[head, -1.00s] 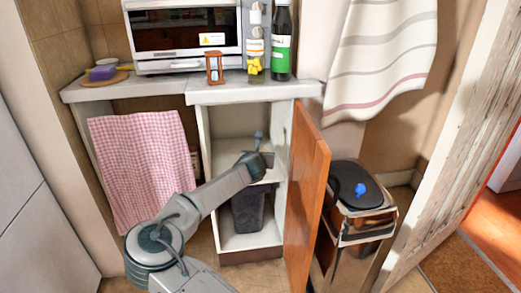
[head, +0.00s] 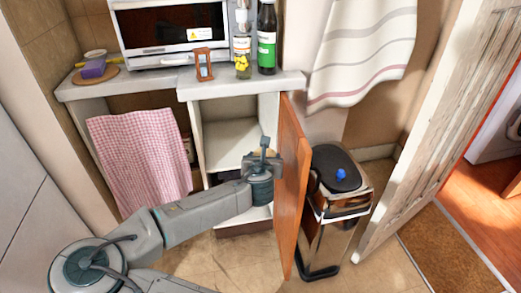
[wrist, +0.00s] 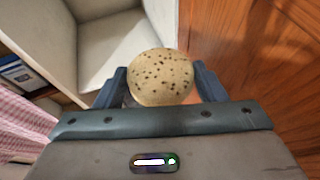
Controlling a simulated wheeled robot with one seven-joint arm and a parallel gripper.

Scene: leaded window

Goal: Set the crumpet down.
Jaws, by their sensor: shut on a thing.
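The crumpet (wrist: 161,76) is round, pale beige and dotted with small dark holes. In the wrist view it sits between the two fingers of my gripper (wrist: 163,88), which is shut on it. In the head view my gripper (head: 262,160) is in front of the open cupboard, close to the inner side of its open door. The crumpet cannot be made out in the head view, where the gripper and wrist hide it.
The open cupboard (head: 232,140) has a bare shelf. Its orange wooden door (head: 293,190) stands close on the right. A bin (head: 335,200) with a blue item (head: 341,174) on its lid is beyond. A checked cloth (head: 140,160) hangs left. The worktop (head: 230,88) holds an hourglass and bottles.

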